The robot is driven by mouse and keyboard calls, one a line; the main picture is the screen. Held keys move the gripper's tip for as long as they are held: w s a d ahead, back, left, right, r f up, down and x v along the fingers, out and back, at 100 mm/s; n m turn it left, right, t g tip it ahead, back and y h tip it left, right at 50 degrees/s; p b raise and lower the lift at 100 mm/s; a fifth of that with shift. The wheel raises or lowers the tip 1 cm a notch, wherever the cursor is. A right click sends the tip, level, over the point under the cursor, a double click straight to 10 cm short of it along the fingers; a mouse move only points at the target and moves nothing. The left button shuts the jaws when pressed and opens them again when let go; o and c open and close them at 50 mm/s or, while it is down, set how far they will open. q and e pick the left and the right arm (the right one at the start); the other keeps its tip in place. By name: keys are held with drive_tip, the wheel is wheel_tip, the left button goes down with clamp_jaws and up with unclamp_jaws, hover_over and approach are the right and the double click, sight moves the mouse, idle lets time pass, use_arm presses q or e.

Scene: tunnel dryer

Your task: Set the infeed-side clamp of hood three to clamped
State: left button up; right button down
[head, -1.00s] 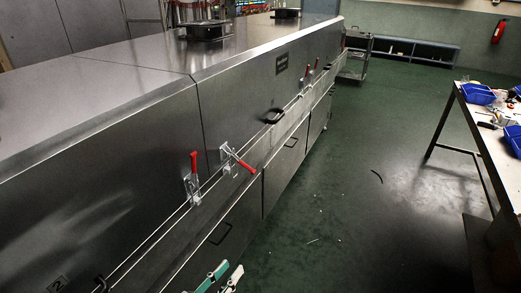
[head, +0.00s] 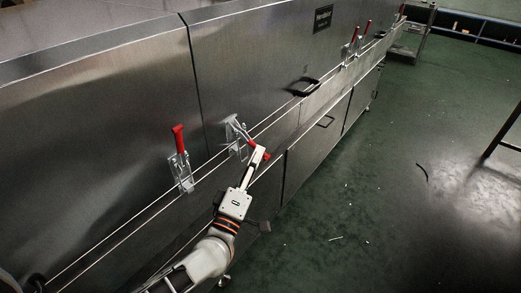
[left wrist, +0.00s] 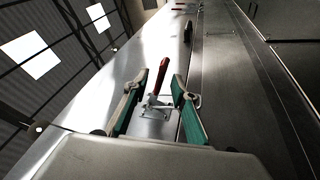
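The toggle clamp (head: 236,132) just right of the seam between two hoods has its red handle (head: 267,156) leaning outward and down to the right. My left gripper (head: 257,155) is at this handle and hides part of it. In the left wrist view, the gripper (left wrist: 159,78) is open, with its teal-lined fingers on either side of a red clamp handle (left wrist: 162,74); I cannot tell whether they touch it. The clamp's metal base (left wrist: 157,106) shows below the handle. Left of the seam, another clamp (head: 181,172) has its red handle upright. My right gripper is out of view.
The hood with the dark nameplate (head: 322,18) carries a black grab handle (head: 303,86). Two more red-handled clamps (head: 354,42) stand farther along the ledge. A cart (head: 411,32) stands at the far end. The green floor (head: 370,200) to the right is mostly clear.

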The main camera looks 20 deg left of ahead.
use_arm(q)
drive_tip(key=shift+x, duration=1.55)
drive_tip(key=shift+f, duration=0.1)
drive_tip(key=shift+c, duration=0.2)
clamp_jaws()
